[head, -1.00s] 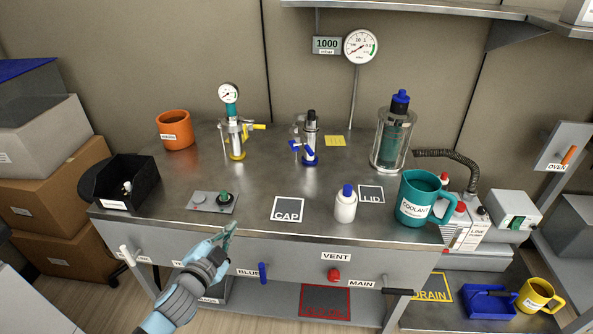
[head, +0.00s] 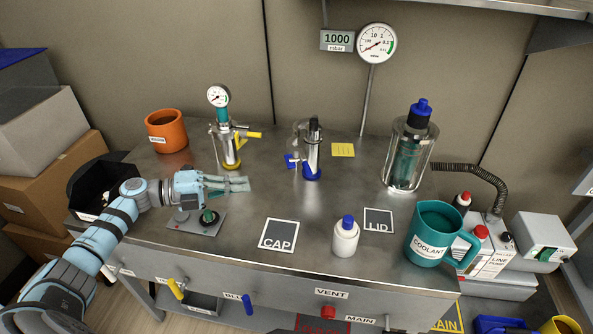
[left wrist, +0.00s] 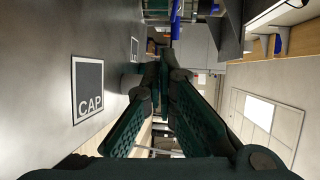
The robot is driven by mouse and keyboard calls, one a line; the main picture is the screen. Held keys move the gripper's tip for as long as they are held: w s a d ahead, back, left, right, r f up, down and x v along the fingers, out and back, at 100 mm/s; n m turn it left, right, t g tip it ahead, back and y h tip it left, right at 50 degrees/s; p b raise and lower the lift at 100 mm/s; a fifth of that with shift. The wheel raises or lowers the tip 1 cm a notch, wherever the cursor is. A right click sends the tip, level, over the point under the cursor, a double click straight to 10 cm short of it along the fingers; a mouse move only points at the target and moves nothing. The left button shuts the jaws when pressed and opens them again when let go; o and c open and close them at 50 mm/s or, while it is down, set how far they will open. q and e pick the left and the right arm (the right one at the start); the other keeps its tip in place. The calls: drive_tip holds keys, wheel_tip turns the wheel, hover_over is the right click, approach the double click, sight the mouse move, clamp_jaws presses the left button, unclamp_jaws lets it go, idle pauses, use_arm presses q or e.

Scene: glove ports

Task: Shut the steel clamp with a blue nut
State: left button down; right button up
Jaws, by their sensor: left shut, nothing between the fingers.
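The steel fitting in the middle of the bench (head: 313,150) stands upright with a dark top and a blue foot. A blue part, seemingly the clamp's nut (head: 290,160), sticks out on its left side; whether the clamp is open is too small to tell. My left gripper (head: 246,184) is shut and empty over the bench, left of the fitting and apart from it. In the left wrist view its dark green fingers (left wrist: 164,78) meet at the tips, with a blue piece beyond them at the top (left wrist: 175,22). My right gripper is not in view.
A gauge fitting with a yellow handle (head: 228,140) stands behind my left gripper. A button panel (head: 180,224) lies below my forearm. The CAP mat (head: 279,222), white bottle (head: 345,240), LID mat (head: 378,222) and teal COOLANT mug (head: 433,220) line the front. A glass vessel (head: 423,160) stands right.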

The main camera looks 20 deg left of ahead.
use_arm(q)
drive_tip(key=r+x, duration=0.1)
drive_tip(key=x, duration=1.2)
drive_tip(key=shift+r, duration=0.3)
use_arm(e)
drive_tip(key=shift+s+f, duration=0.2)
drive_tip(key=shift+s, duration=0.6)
use_arm(q)
drive_tip(key=shift+s+d, duration=0.1)
drive_tip(key=shift+s, duration=0.05)
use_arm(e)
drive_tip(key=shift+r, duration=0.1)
